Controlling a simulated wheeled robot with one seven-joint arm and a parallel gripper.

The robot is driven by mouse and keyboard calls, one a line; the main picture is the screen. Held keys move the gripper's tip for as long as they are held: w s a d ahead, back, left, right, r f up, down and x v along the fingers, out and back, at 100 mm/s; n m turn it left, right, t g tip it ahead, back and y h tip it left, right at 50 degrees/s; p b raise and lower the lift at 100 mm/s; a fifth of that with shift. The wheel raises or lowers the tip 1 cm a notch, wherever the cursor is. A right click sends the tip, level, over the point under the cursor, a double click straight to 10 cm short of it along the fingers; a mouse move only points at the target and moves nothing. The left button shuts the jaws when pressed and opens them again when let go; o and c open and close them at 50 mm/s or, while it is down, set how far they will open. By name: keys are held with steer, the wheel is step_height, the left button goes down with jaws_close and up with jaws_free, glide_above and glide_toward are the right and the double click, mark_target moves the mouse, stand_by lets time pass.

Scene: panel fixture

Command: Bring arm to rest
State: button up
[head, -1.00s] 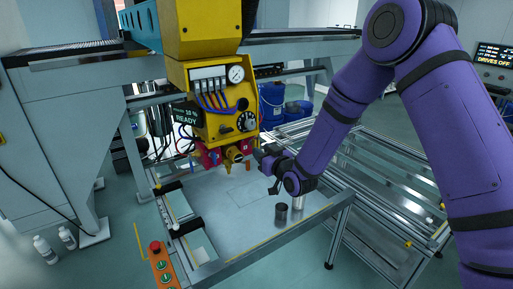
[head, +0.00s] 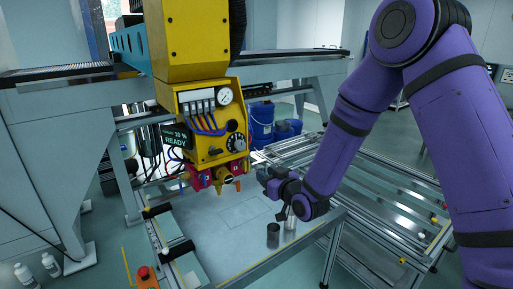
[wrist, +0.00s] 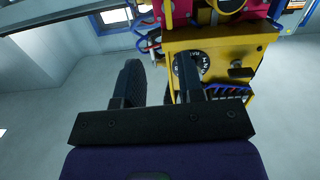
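My purple arm comes in from the right in the head view. My gripper (head: 268,180) is just right of the yellow control panel (head: 212,130), above the grey worktable, with nothing seen in it. In the wrist view my gripper (wrist: 160,72) shows two dark fingers set apart with an empty gap. Behind the fingers are the panel's black dial (wrist: 192,65) and yellow face; the right finger partly covers the dial. I cannot tell how far the fingertips are from the panel.
A dark cup (head: 273,235) and a shiny cylinder (head: 290,222) stand on the worktable (head: 225,240) below my gripper. A metal rail frame (head: 385,205) is at the right. Blue barrels (head: 262,122) stand behind. A red button (head: 144,272) is at the front left.

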steer(key=s+d+r+m+g+h, duration=0.1)
steer(key=s+d+r+g+h, duration=0.1)
steer(key=s+d+r+h, duration=0.45)
steer(key=s+d+r+m+g+h, duration=0.1)
steer(key=s+d+r+m+g, duration=0.15)
steer(key=d+r, duration=0.8)
steer(key=s+d+r+m+g, duration=0.1)
steer(key=s+d, duration=0.1)
steer(key=s, duration=0.7)
steer(key=s+d+r+m+g+h, duration=0.1)
steer(key=s+d+r+g, duration=0.1)
steer(key=s, duration=0.7)
steer(key=s+d+r+m+g+h, duration=0.1)
steer(key=s+d, duration=0.3)
steer(key=s, duration=0.5)
steer(key=shift+s+d+r+g, duration=0.25)
steer(key=shift+s+r+g, duration=0.15)
steer(key=shift+r, duration=0.2)
